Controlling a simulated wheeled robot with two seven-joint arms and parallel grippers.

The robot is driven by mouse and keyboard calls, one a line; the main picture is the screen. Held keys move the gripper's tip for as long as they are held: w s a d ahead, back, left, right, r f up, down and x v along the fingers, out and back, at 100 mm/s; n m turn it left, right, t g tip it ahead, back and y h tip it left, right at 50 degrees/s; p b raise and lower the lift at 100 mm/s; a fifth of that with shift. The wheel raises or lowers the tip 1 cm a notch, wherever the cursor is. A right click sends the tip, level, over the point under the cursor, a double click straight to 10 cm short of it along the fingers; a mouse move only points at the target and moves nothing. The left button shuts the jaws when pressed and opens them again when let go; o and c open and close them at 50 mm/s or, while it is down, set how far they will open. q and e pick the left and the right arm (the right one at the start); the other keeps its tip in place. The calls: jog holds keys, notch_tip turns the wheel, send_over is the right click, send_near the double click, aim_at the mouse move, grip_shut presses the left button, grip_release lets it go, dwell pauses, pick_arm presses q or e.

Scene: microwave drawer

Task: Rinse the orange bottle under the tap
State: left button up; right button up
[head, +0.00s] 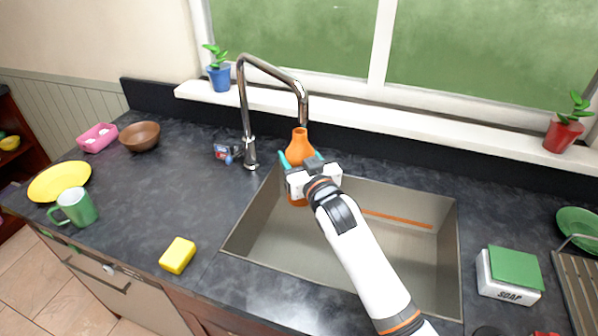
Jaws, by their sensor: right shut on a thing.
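The orange bottle (299,146) is upright over the left back part of the sink (275,240), with its neck just below the mouth of the tap (303,92). My right gripper (303,162) is shut on the bottle's body, with a teal fingertip on each side. The gripper hides much of the bottle's lower half. I cannot tell whether water is running. My left gripper is not in view.
A yellow sponge (177,255) lies left of the sink, and a green mug (75,207) stands farther left. A soap box (509,277) is right of the sink. An orange strip (397,219) shows inside the sink. The counter (165,195) left of the sink is mostly clear.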

jog(key=shift+d, duration=0.5)
jog(key=shift+s+p, duration=0.1)
jog(key=shift+p, duration=0.25)
jog(key=s+p, duration=0.3)
jog(key=s, duration=0.5)
jog(key=shift+p, duration=0.35)
jog(key=shift+w, duration=0.1)
dwell(0.7)
